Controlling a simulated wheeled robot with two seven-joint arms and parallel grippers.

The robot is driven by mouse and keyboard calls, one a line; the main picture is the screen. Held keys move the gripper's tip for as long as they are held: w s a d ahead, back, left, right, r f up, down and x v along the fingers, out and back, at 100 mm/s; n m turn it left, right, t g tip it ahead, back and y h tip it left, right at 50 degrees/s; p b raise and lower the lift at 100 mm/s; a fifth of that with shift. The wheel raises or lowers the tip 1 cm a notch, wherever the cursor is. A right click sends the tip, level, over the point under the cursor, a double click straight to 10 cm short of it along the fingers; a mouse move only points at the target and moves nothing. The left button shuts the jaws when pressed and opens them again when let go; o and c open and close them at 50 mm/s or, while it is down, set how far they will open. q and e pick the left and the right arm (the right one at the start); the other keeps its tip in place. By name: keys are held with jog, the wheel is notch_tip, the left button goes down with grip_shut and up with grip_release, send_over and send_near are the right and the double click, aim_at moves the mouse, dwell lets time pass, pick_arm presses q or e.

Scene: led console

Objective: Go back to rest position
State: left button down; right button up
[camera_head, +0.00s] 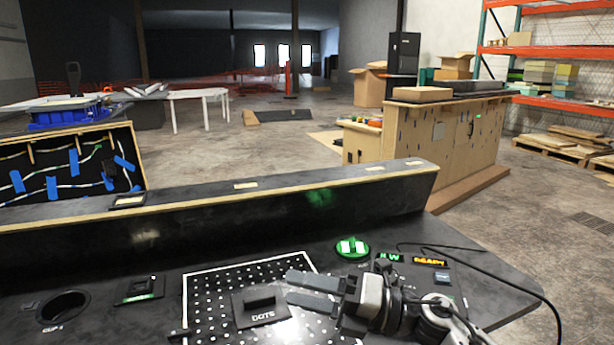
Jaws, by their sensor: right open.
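My right gripper (300,290) comes in from the lower right, over the right part of the console (470,290). Its two fingers point left, are apart and hold nothing. They are close to a dark block marked DOTS (260,308), which sits on a perforated panel with a white outline (205,283). I cannot tell whether the fingers touch the block. A green lit button (352,248) glows behind the gripper. My left gripper is not in view.
A cup hole (63,307) and a small switch plate (139,290) are at the console's left. A raised ledge (300,205) runs along its back edge. A black cable (500,277) lies across the right side, near a lit orange label (429,261).

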jog(key=s+d+f+m+t+h+p, duration=0.15)
jog(key=d+f+m+t+h, duration=0.45)
jog(key=m, duration=0.7)
jog(key=s+d+f+m+t+h+p, duration=0.1)
jog(key=s+d+f+m+t+h, duration=0.2)
jog(key=m+t, duration=0.7)
jog(key=s+d+f+m+g+h, duration=0.2)
jog(key=s+f+m+g+h, duration=0.1)
jog(key=s+f+m, duration=0.3)
jog(key=s+d+f+m+g+h, duration=0.3)
jog(key=s+f+m+g, duration=0.3)
jog(key=s+m, duration=0.1)
jog(key=shift+s+h+p, duration=0.3)
jog(key=shift+p, duration=0.05)
